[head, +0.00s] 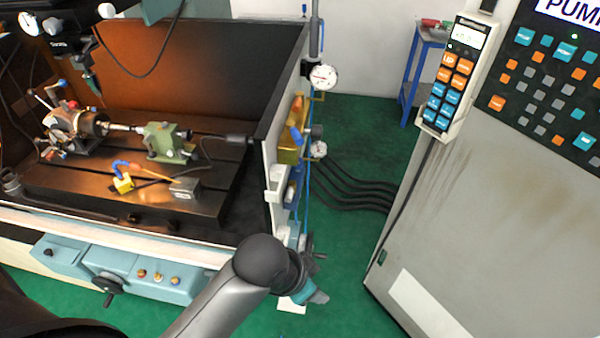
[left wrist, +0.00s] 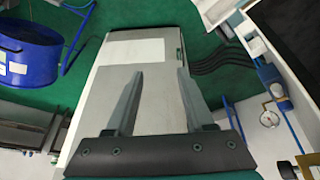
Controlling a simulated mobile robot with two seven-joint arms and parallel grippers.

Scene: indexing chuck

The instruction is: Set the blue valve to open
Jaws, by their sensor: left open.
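In the head view a blue lever handle (head: 296,136) sits by a gold-coloured body (head: 289,150) on the machine's right side wall; I take it to be the blue valve, but its setting is too small to read. In the left wrist view a blue fitting (left wrist: 278,91) shows by a gauge at the right; I cannot tell if it is the same part. My left gripper (left wrist: 157,88) is open and empty, its fingers over the grey cabinet.
Round gauges (head: 323,77) and a blue pipe (head: 309,190) line the wall. Black hoses (head: 355,190) run to the grey pump cabinet (head: 480,220). A blue drum (left wrist: 25,50) shows in the left wrist view.

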